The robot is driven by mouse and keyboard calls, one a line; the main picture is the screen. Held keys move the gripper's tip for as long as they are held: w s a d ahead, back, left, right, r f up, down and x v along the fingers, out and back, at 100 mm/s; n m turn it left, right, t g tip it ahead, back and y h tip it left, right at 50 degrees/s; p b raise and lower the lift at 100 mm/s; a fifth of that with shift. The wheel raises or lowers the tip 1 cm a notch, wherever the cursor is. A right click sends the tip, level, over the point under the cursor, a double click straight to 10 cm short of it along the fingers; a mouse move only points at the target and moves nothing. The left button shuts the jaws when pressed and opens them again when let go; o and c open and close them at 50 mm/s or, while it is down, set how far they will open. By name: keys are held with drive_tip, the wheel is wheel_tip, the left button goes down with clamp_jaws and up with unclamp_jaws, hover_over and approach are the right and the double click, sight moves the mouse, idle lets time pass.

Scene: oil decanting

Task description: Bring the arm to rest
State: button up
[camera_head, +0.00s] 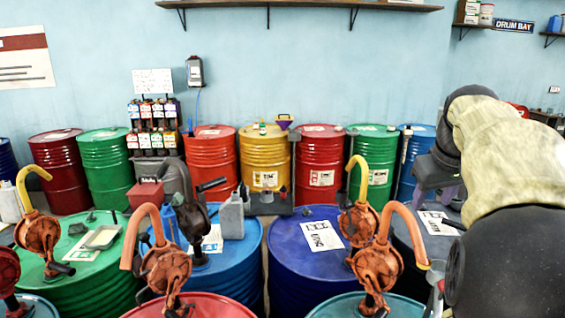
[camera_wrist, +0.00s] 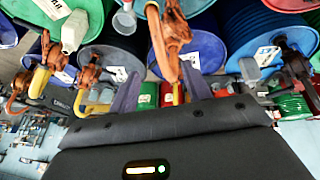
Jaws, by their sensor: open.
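My arm comes in at the right of the head view, with a tan cloth-like cover over one link. My gripper (camera_head: 436,186) is at its far end, partly hidden by the arm, above the dark drum (camera_head: 418,240) at the right. In the wrist view my gripper (camera_wrist: 160,88) shows two purple-grey fingers spread apart with nothing between them. Drums and orange hand pumps show beyond the fingers, and that picture is tilted, with drums at the top.
Orange hand pumps (camera_head: 165,268) stand up from the near drums. A grey jug (camera_head: 232,215) stands on a blue drum (camera_head: 215,262). A purple-blue drum (camera_head: 300,262) is in the middle. A row of coloured drums lines the back wall, under a shelf (camera_head: 300,5).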

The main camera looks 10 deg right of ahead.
drive_tip(key=s+a+f+g+y, duration=0.1)
drive_tip(key=a+f, duration=0.8)
drive_tip(key=f, duration=0.3)
drive_tip(key=s+a+f, duration=0.2)
drive_tip(key=a+f, duration=0.7)
drive_tip(key=f, duration=0.2)
drive_tip(key=s+a+f, duration=0.5)
drive_tip(key=s+f, duration=0.2)
drive_tip(key=shift+n+g+y, duration=0.4)
drive_tip(key=shift+a, duration=0.1)
